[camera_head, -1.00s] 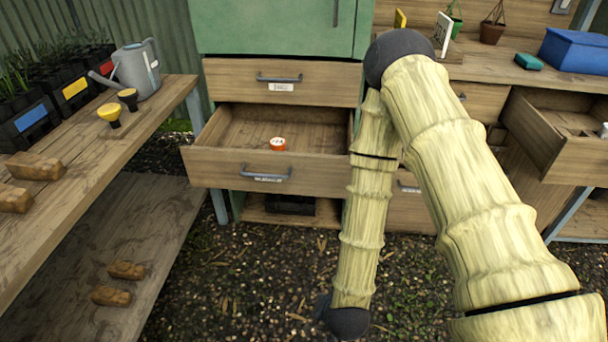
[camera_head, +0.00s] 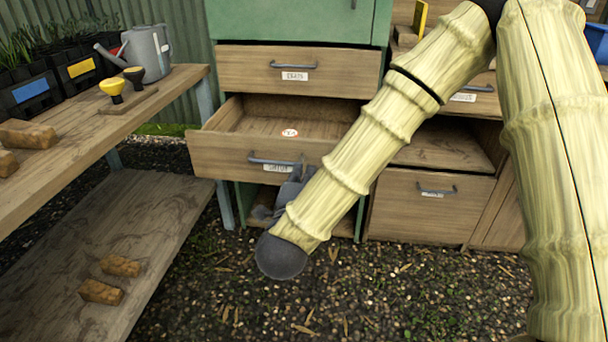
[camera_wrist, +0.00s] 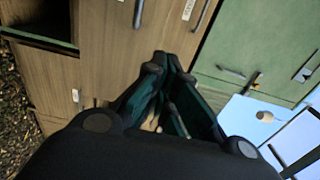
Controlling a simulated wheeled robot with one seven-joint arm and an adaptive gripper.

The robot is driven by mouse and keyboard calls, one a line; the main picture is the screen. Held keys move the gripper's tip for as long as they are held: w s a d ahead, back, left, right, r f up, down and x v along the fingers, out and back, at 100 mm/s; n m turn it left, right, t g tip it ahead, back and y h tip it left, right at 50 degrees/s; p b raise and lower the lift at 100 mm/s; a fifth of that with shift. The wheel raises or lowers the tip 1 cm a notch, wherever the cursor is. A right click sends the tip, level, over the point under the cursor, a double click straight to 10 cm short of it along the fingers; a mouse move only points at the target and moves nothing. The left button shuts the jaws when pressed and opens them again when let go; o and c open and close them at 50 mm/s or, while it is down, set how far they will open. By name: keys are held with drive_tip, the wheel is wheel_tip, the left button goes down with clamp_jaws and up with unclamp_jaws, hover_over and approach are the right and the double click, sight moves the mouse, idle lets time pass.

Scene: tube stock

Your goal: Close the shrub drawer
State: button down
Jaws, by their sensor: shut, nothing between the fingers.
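The open drawer (camera_head: 235,152) stands out of the cabinet below a shut one in the head view. It has a grey bar handle (camera_head: 268,160) and a small white label that is hard to read. A round white and orange item (camera_head: 289,132) lies inside it. My gripper (camera_head: 286,190) is low at the front of this drawer, partly hidden by my arm; I cannot tell whether it touches the front. In the wrist view my gripper (camera_wrist: 165,62) is shut and empty, with wooden fronts beyond it. My arm covers the drawer's right end.
A shut drawer (camera_head: 298,72) and a green cabinet (camera_head: 290,20) are above. A wooden bench (camera_head: 110,125) with a watering can (camera_head: 146,54) stands at left. Another shut drawer (camera_head: 425,208) is at lower right. Gravel ground (camera_head: 330,295) is clear in front.

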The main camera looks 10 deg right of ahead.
sight(312, 142)
drive_tip(key=b+x, duration=0.3)
drive_tip(key=x, duration=0.7)
drive_tip(key=shift+w+d+f, duration=0.1)
drive_tip(key=shift+w+f, duration=0.05)
drive_tip(key=shift+w, duration=0.1)
drive_tip(key=shift+w+d, duration=0.2)
drive_tip(key=shift+w, duration=0.5)
